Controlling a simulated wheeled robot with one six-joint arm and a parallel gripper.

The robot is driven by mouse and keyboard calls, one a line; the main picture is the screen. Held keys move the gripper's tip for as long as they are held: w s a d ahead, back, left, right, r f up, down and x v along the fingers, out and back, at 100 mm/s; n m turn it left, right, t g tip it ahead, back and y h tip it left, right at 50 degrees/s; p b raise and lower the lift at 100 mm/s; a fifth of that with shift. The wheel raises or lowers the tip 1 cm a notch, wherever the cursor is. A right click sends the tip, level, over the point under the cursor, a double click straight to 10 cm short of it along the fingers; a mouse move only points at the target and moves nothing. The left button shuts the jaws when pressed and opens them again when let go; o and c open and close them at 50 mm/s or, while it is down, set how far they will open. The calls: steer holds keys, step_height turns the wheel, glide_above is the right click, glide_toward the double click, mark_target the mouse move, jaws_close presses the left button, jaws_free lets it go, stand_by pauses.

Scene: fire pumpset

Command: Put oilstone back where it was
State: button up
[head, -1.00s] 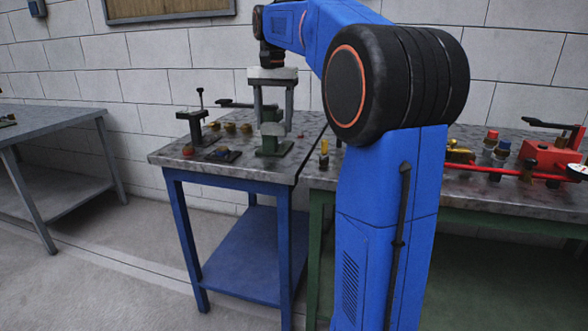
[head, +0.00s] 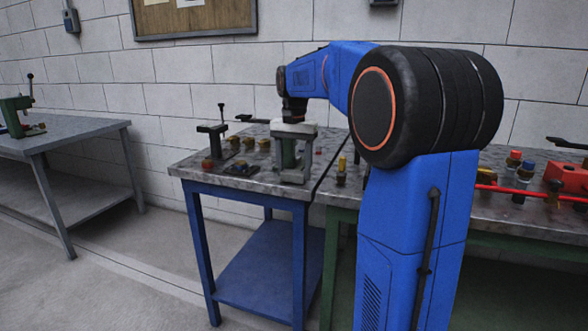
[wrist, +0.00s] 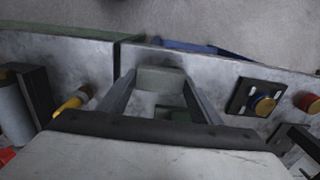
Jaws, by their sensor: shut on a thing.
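My gripper (head: 293,178) is over the blue-legged table (head: 238,183), its fingers pointing down near the front right corner. In the wrist view the two grey fingers (wrist: 160,88) close on the ends of a pale grey-green block, which looks like the oilstone (wrist: 160,79). The block's lower side is hidden, so I cannot tell whether it touches the table. In the head view the block is not clear between the fingertips. A green stand (head: 289,152) shows behind and between the fingers.
Small brass pieces (head: 249,143), a dark plate with a blue-and-yellow knob (wrist: 262,105) and a red knob (head: 207,164) are left of the gripper in the head view. A yellow-topped tool (head: 341,167) stands to its right on the adjoining green table. Another grey table (head: 70,131) stands far left.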

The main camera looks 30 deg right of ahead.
mark_target(294, 172)
steer(key=shift+f, duration=0.15)
steer(key=o, duration=1)
steer(key=shift+o, duration=0.2)
step_height(294, 172, up, 12)
steer(key=s+a+f+n+t, duration=0.1)
steer(key=s+a+f+n, duration=0.2)
steer(key=s+a+f, duration=0.35)
steer(key=s+a+f+n+t, duration=0.1)
steer(key=s+a+f+n, duration=0.2)
steer(key=s, duration=0.7)
steer(key=s+a+f+n+t, duration=0.1)
steer(key=s+a+f+n, duration=0.1)
steer(key=s+f, duration=0.5)
steer(key=s+a+f+n+t, duration=0.1)
steer(key=s+a+f, duration=0.3)
steer(key=f, duration=0.5)
steer(key=s+n, duration=0.1)
steer(key=s, duration=0.1)
steer(key=shift+s+a+f+t, duration=0.15)
steer(key=shift+s+f+t, duration=0.2)
steer(key=shift+t, duration=0.05)
